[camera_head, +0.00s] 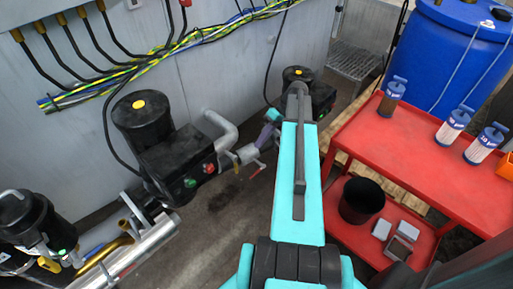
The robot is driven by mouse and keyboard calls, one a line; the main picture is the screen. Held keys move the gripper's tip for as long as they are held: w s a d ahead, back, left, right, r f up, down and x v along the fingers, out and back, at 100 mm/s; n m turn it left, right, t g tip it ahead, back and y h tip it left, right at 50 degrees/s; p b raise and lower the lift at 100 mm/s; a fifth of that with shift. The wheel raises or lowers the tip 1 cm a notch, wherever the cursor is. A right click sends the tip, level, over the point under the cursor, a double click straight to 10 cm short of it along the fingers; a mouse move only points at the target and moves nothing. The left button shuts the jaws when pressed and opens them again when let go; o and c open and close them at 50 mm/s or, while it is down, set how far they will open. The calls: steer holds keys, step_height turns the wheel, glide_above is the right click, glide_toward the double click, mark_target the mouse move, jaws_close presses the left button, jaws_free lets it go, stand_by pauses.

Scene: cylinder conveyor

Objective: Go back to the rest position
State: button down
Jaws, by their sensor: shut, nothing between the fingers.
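My teal arm rises from the bottom middle of the picture, from a black ribbed joint up to a dark grey end over the second black pump unit. I cannot make out my gripper or its fingers; the arm's own links may hide them. I see nothing held at the visible end of the arm.
A red two-level cart (420,165) stands at right, with several labelled cylinders (451,127) on top and a black bucket (361,201) below. A blue drum (450,50) is behind it. Black pump units (150,140) and pipes line the grey wall at left. Bare floor (225,215) lies left of my arm.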

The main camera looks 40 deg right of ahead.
steer(key=shift+s+d+r, duration=0.1)
steer(key=shift+d+r, duration=0.15)
steer(key=shift+r, duration=0.1)
stand_by(0.4)
